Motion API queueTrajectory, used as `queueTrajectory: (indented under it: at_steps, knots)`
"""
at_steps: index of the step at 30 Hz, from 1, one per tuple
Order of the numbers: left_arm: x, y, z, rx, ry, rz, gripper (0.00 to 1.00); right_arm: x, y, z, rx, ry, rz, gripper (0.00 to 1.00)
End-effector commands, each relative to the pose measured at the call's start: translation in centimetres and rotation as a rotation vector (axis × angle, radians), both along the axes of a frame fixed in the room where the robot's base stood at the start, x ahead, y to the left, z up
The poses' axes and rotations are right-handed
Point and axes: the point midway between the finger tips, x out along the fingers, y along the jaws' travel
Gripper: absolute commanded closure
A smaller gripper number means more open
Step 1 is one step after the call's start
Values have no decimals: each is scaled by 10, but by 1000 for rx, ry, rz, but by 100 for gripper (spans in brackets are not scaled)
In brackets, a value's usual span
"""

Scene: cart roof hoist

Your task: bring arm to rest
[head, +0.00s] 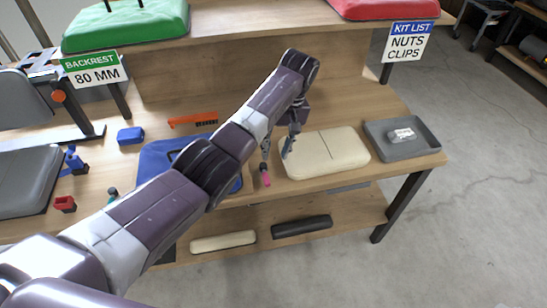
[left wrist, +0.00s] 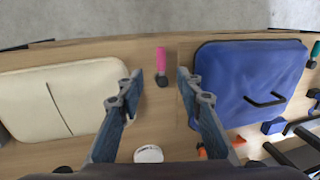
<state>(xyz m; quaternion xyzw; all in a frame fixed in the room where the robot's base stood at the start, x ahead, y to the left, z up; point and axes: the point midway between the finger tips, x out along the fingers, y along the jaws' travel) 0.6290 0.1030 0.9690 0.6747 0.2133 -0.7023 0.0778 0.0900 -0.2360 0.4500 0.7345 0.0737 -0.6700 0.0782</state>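My left arm reaches from the lower left across the workbench. Its gripper (head: 277,150) points down above the bench between the cream pad (head: 327,152) and the blue pad (head: 160,162). In the left wrist view the fingers (left wrist: 161,78) are apart with nothing between them. A small pink-handled tool (head: 265,179) lies at the front of the bench, and it also shows ahead of the fingertips in the left wrist view (left wrist: 162,65). The arm partly hides the blue pad in the head view. My right gripper is not in view.
A grey tray (head: 430,146) with a small white item stands at the right end. An orange tool (head: 193,119) and a blue block (head: 130,136) lie behind. A shelf (head: 240,28) carries green and red pads. A white round object (left wrist: 148,154) shows in the left wrist view.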

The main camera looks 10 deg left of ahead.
Motion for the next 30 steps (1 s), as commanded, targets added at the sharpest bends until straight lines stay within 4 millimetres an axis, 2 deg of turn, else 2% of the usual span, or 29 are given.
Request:
queueTrajectory:
  at_steps: [17,20,23,27,30]
  knots:
    - [-1,-1,-2,-6,0,-7,67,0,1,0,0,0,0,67]
    - [-8,-3,-19,-28,-1,-34,67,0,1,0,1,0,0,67]
    - [-23,-8,-48,-73,-9,-88,67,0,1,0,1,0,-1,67]
    - [-55,-10,-91,-142,-37,-172,67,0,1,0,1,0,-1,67]
    - [-81,-7,-116,-183,-63,-224,67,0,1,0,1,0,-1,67]
